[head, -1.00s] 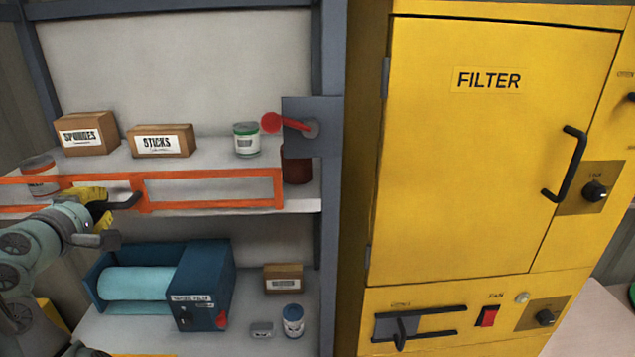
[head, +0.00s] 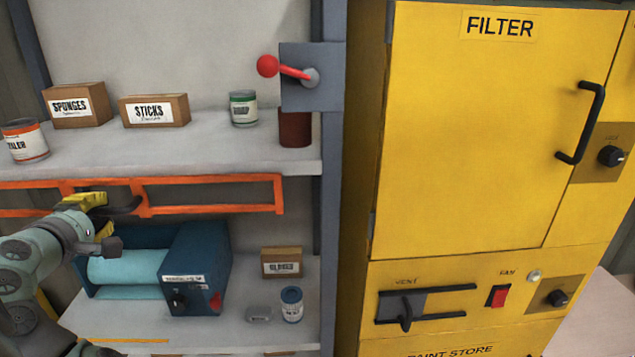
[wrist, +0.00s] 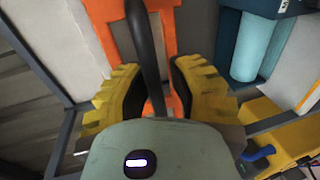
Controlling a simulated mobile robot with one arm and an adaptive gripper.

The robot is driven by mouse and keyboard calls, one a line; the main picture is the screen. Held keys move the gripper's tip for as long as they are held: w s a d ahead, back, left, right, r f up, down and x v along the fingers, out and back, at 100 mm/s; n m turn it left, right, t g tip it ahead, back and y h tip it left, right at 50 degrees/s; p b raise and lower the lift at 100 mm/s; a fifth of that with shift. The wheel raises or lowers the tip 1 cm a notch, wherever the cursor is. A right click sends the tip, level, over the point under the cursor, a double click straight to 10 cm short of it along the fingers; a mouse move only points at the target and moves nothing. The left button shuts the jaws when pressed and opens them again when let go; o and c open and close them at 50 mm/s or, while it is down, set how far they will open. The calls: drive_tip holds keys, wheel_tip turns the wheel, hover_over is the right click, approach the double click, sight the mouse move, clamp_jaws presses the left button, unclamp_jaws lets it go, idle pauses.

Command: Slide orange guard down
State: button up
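The orange guard (head: 210,193) is a long frame with openings, lying across the front just below the upper shelf's edge. It also shows behind my fingers in the wrist view (wrist: 103,22). Its dark handle (head: 124,206) also runs between my yellow fingers in the wrist view (wrist: 147,55). My gripper (head: 100,200) is at this handle, at the guard's left part. In the wrist view my gripper (wrist: 158,80) has a finger on each side of the handle, with some orange showing in the gap. Contact of the fingers with the handle is hard to judge.
The upper shelf (head: 225,150) holds sponges and sticks boxes and several cans. Below the guard stands a blue roller machine (head: 200,270), with a small box (head: 282,263) and can (head: 291,304) to its right. A red lever (head: 290,70) is on the post beside the yellow filter cabinet (head: 480,150).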

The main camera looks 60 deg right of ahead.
drive_tip(key=o, duration=0.4)
drive_tip(key=shift+r, duration=0.1)
drive_tip(key=v, duration=0.7)
drive_tip(key=shift+a, duration=0.25)
drive_tip(key=shift+s, duration=0.1)
